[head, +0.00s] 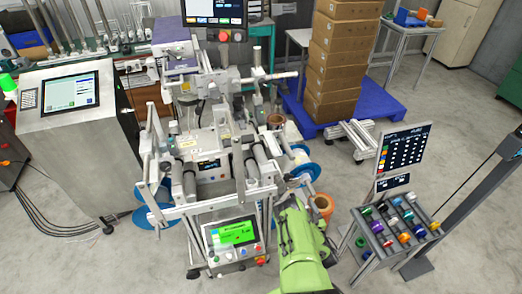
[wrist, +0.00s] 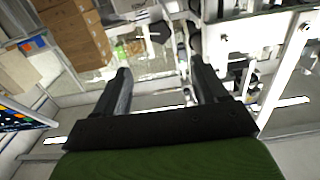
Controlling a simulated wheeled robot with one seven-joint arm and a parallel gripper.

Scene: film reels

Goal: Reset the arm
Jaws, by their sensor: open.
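My gripper (wrist: 158,74) shows in the wrist view as two dark fingers, wide apart, with nothing between them. In the head view my green arm rises from the bottom edge, in front of the right side of a film reel machine (head: 215,135). My gripper is not clearly visible there against the machine's metal frame. In the wrist view the machine's light frame bars (wrist: 280,80) are beyond and to the right of the fingers. I cannot tell how far the fingers are from it.
A rack of coloured reels (head: 400,222) with a sign board (head: 400,150) stands right of my arm. Stacked cardboard boxes (head: 335,60) stand on a blue pallet (head: 380,100) behind. A control cabinet (head: 75,140) is at left. Bare floor (head: 475,130) lies at right.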

